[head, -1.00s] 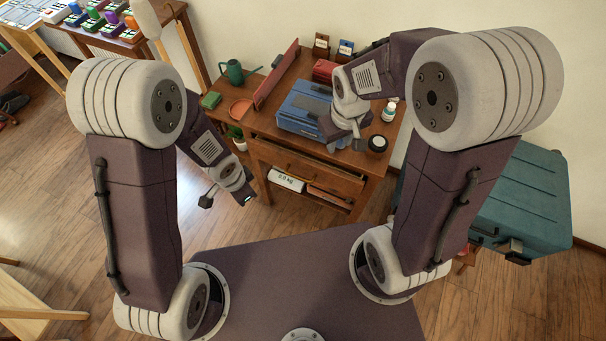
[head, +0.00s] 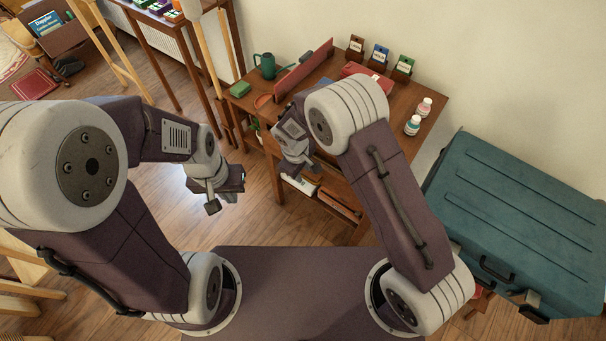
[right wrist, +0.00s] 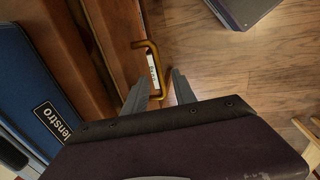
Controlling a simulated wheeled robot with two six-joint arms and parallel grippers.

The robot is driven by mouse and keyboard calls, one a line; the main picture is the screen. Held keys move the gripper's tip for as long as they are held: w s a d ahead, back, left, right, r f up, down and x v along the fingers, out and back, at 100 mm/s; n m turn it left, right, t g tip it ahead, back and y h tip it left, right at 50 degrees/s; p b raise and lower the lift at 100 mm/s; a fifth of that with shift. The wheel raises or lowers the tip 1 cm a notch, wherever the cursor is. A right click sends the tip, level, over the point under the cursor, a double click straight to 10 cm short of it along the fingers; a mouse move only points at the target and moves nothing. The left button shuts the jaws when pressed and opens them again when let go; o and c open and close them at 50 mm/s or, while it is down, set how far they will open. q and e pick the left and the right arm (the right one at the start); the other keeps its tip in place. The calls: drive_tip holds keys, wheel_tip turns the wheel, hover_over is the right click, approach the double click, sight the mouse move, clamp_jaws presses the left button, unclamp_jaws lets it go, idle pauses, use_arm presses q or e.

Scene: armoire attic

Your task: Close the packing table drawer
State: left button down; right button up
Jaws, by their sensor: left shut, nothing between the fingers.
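The packing table (head: 425,100) is brown wood and stands against the wall. Its drawer is mostly hidden behind my right arm in the head view. In the right wrist view, the drawer front (right wrist: 122,30) carries a brass handle (right wrist: 152,60). How far out the drawer stands is hard to tell. My right gripper (right wrist: 158,92) is open and empty, its two fingertips close to the handle; whether they touch it is unclear. In the head view the right gripper (head: 291,166) is at the table's front. My left gripper (head: 213,206) is shut and empty, over the floor left of the table.
A blue box (right wrist: 35,90) lies on the tabletop beside the drawer. Cards, bottles (head: 412,125) and a green watering can (head: 268,66) stand on the table. A large teal case (head: 520,215) is on the right. The floor before the table is partly clear.

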drive_tip(key=shift+w+d+f, duration=0.1)
drive_tip(key=shift+f, duration=0.45)
drive_tip(key=shift+w+d+f, duration=0.1)
drive_tip(key=shift+f, duration=0.4)
clamp_jaws()
idle(0.6)
